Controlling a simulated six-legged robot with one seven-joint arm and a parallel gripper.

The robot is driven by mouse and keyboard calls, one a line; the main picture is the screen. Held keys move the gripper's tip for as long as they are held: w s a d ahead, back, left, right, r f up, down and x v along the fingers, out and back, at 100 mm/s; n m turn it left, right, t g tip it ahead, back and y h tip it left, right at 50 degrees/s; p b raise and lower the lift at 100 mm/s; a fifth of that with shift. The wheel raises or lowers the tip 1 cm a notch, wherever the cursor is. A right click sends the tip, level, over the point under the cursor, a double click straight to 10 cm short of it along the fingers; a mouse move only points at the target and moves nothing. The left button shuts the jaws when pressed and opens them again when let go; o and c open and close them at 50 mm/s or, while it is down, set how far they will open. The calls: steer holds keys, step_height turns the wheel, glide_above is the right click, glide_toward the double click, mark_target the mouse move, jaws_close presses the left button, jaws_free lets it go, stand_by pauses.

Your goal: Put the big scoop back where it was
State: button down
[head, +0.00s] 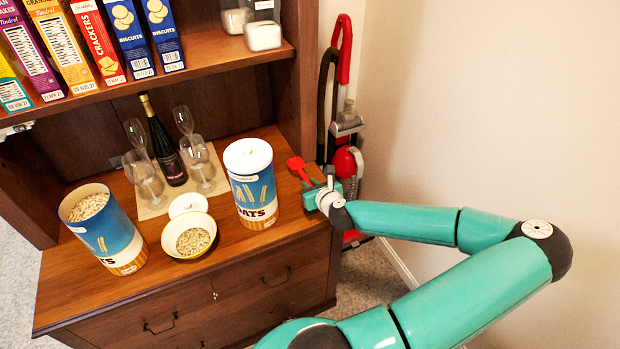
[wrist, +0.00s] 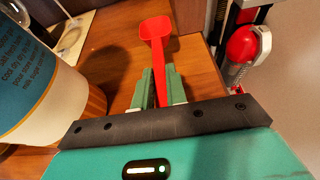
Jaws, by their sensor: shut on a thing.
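The big scoop (head: 297,165) is red, with a square-sided bowl and a straight handle. My gripper (head: 312,184) is shut on its handle at the right end of the hutch counter, right of the closed oats canister. In the wrist view the red scoop (wrist: 157,45) points away from me, its handle between the green fingers of my gripper (wrist: 158,90). The scoop appears over the counter's right end; I cannot tell whether it touches the wood. The closed oats canister (head: 251,190) has a white lid and also shows in the wrist view (wrist: 45,80).
An open oats canister (head: 105,232) stands at left, full of oats. A bowl of oats (head: 188,237) stands between the canisters, a white lid (head: 188,204) behind it. Glasses and a dark bottle (head: 165,150) stand on a mat. A red vacuum cleaner (head: 346,160) stands beyond the counter's right edge.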

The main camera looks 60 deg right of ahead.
steer(key=shift+f, duration=0.65)
steer(key=shift+f, duration=0.65)
steer(key=c, duration=1.3)
jaws_free()
steer(key=shift+c, duration=0.2)
steer(key=shift+a+r, duration=0.1)
